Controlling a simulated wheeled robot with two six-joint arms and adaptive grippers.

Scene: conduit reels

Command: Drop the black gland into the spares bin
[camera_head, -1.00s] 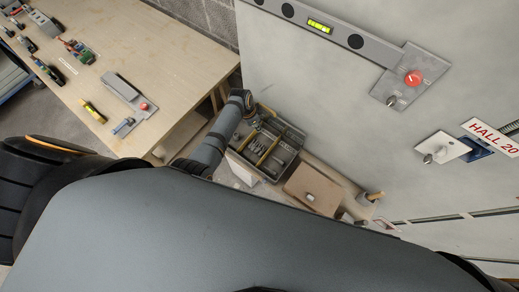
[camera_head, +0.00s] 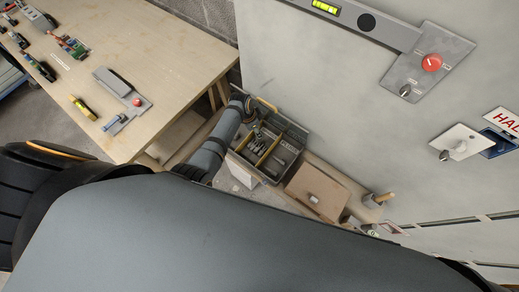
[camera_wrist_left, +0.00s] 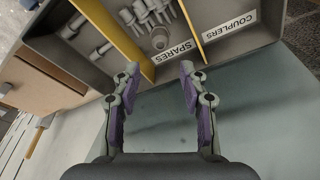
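The spares bin is a compartment between two yellow dividers, with a SPARES label (camera_wrist_left: 174,52) on its near edge in the left wrist view. It holds several grey bolt-like parts (camera_wrist_left: 150,12) and a small round dark-grey piece (camera_wrist_left: 160,39). I cannot tell whether that piece is the black gland; no other gland is clear in view. My left gripper (camera_wrist_left: 160,70) is open, its fingertips apart at the label edge, with nothing seen between them. In the head view my left arm reaches to the divided box (camera_head: 284,170), where the gripper (camera_head: 258,124) is small and unclear. My right gripper is not in view.
A COUPLERS label (camera_wrist_left: 229,25) marks the compartment right of spares. A brown cardboard-like box (camera_head: 318,187) stands beside the divided box. A wooden workbench (camera_head: 165,50) with tools is at left. A grey panel wall (camera_head: 310,75) with a red knob (camera_head: 431,62) rises close at right.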

